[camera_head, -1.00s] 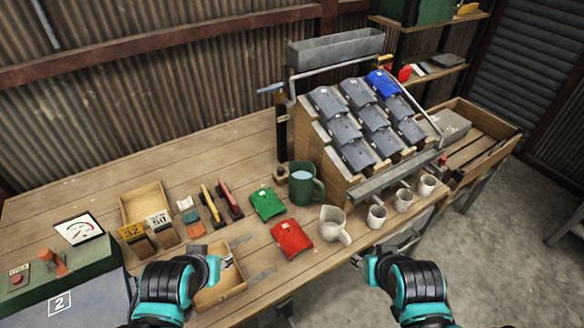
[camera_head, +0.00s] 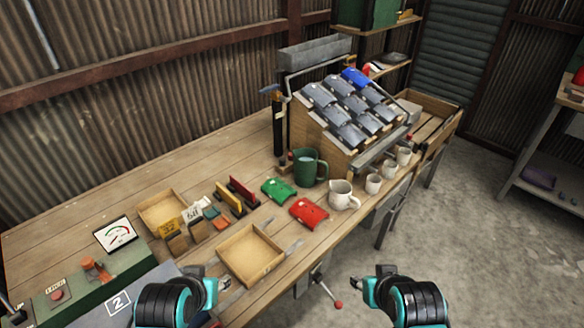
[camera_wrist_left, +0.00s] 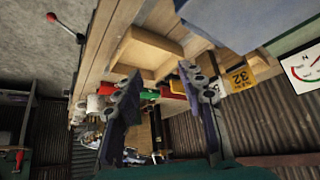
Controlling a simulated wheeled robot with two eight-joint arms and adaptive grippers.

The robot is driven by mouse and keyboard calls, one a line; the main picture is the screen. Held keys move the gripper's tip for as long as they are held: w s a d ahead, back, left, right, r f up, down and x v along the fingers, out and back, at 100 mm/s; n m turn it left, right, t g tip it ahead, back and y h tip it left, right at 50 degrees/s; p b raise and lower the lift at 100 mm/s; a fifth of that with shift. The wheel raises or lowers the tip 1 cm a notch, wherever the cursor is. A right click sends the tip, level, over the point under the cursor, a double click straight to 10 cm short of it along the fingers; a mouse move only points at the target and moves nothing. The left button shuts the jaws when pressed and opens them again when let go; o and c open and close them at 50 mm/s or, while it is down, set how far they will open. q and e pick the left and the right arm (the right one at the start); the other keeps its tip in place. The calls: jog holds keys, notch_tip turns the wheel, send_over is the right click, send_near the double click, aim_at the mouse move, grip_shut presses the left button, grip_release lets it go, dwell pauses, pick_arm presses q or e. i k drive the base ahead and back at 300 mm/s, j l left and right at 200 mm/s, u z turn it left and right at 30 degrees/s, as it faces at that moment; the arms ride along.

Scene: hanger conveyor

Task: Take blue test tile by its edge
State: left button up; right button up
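My left gripper (camera_head: 222,286) is over the front of the bench near the empty wooden tray, far from the blue tile. In the left wrist view its two fingers (camera_wrist_left: 160,90) stand apart with nothing between them. My right gripper (camera_head: 358,287) is in front of the bench over the floor, with nothing seen in it; its finger gap is too small to judge.
A green jug (camera_head: 310,168) and several white mugs (camera_head: 341,194) stand before the rack. A wooden tray (camera_head: 250,256), a gauge box (camera_head: 115,235) and small tools fill the left side. A red-knobbed lever (camera_head: 338,304) sticks out at the front edge. The floor at right is clear.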

aim_at(359, 82)
jog(key=l+u, duration=0.1)
jog(key=u, duration=0.3)
jog(key=i+l+u, duration=0.1)
jog(key=u, duration=0.3)
jog(key=l+u, duration=0.15)
jog(key=u, duration=0.2)
jog(key=l+u, duration=0.2)
jog(key=l, duration=0.35)
jog(key=l+u, duration=0.25)
jog(key=l, duration=0.35)
jog(key=l+u, duration=0.2)
jog(key=l, duration=0.35)
jog(key=k+l+u, duration=0.25)
jog(key=l, duration=0.3)
jog(key=i, duration=0.1)
